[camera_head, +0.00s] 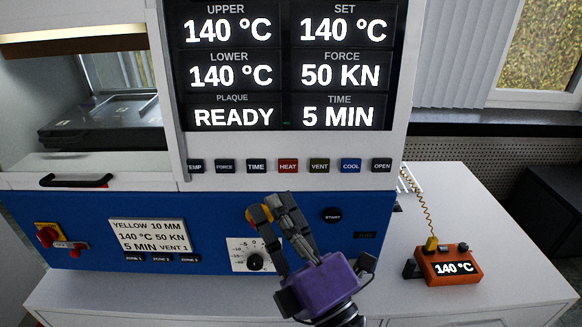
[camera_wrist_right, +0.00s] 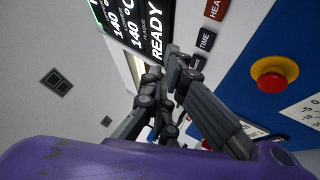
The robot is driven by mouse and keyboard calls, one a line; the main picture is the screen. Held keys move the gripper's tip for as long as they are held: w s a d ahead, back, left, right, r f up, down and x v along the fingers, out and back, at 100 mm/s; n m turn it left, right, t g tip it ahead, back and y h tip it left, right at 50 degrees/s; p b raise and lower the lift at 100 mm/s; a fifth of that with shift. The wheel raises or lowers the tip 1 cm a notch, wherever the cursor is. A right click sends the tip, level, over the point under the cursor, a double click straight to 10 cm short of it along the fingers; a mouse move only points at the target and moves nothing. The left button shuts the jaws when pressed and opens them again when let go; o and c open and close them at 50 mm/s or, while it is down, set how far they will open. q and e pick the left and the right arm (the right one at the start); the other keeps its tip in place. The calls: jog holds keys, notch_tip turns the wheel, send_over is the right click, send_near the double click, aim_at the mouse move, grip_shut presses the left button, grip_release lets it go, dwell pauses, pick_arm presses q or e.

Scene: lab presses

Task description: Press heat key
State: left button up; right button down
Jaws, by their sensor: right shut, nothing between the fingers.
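The red HEAT key (camera_head: 288,166) sits in the row of keys under the press display, between the TIME and VENT keys. It also shows, cut off, at the top of the right wrist view (camera_wrist_right: 214,9). My right gripper (camera_head: 276,204), on a purple wrist, is shut and empty. In the head view its fingertips are just below the HEAT key, in front of the blue panel. In the right wrist view the fingertips (camera_wrist_right: 168,62) point up toward the display and appear apart from the key. My left gripper is not in view.
The display (camera_head: 285,90) reads READY. A red stop button on a yellow base (camera_wrist_right: 272,75) is partly hidden behind my fingers in the head view. A START button (camera_head: 332,215) is right of them. An orange 140 °C meter (camera_head: 447,283) stands on the white table (camera_head: 480,215).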

aim_at(288, 166)
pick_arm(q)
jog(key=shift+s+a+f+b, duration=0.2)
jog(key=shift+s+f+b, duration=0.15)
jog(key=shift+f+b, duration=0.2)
pick_arm(e)
jog(key=w, duration=0.3)
jog(key=w+f, duration=0.1)
jog(key=w, duration=0.4)
jog(key=shift+w+f, duration=0.15)
jog(key=shift+w, duration=0.2)
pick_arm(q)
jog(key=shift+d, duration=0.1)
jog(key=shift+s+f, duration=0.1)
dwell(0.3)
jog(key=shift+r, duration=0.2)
pick_arm(e)
jog(key=shift+w, duration=0.4)
